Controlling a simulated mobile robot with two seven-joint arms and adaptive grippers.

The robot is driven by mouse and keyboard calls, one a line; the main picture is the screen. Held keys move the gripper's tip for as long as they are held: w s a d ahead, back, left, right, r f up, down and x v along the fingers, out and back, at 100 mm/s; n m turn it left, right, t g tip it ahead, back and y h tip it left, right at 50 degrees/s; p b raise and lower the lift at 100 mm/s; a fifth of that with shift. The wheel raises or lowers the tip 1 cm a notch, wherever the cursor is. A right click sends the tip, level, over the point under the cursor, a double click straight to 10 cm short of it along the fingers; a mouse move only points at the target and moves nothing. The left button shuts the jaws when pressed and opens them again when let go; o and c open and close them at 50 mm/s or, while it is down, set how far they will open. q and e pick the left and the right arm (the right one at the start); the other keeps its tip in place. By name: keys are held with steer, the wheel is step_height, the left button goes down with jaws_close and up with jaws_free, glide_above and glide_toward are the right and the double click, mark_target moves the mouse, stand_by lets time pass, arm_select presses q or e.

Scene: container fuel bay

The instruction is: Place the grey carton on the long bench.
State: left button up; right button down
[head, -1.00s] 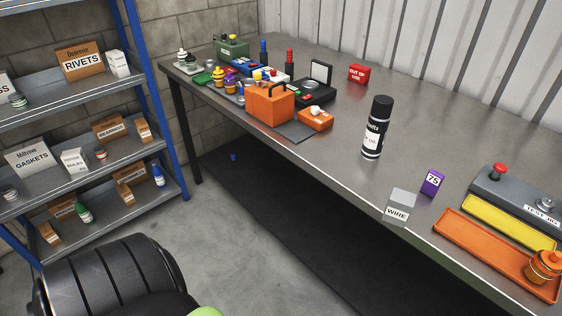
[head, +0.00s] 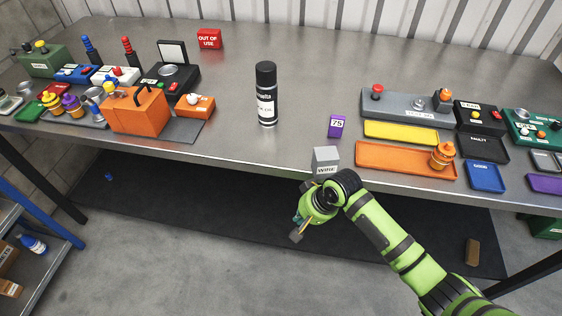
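The grey carton (head: 326,160), a small box marked WIRE, stands upright at the front edge of the long bench (head: 345,75). The bench has a bare metal top and runs across the view. My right gripper (head: 300,226) is just below and in front of the carton in the picture, near the bench's front edge. It points down and left, with nothing seen in it. My wrist hides part of the bench edge, and the fingers are too small and turned to judge. My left gripper is not in view.
A purple box marked 75 (head: 337,126) stands close behind the carton. An orange tray (head: 390,160) lies to its right, and a black spray can (head: 266,95) stands to its left. An orange toolbox (head: 138,112) is farther left. The bench's middle back is clear.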

step_height(320, 180, up, 4)
steer(key=w+a, duration=0.1)
steer(key=a, duration=0.1)
step_height(320, 180, up, 15)
steer(key=g+h+p, duration=0.1)
steer(key=g+h, duration=0.1)
glide_above(322, 174)
steer(key=s+a, duration=0.4)
step_height(322, 174, up, 6)
steer(key=s+d+m+h, duration=0.2)
steer(key=w+f+p, duration=0.1)
steer(key=f, duration=0.2)
steer(key=f+p, duration=0.1)
steer(key=f, duration=0.2)
steer(key=w+d+f+p, duration=0.1)
steer(key=f, duration=0.3)
steer(key=shift+w, duration=0.35)
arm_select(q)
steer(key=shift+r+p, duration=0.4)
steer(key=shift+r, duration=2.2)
arm_select(e)
steer(key=shift+w+d+f, duration=0.1)
steer(key=shift+w+d, duration=0.1)
steer(key=shift+w, duration=0.45)
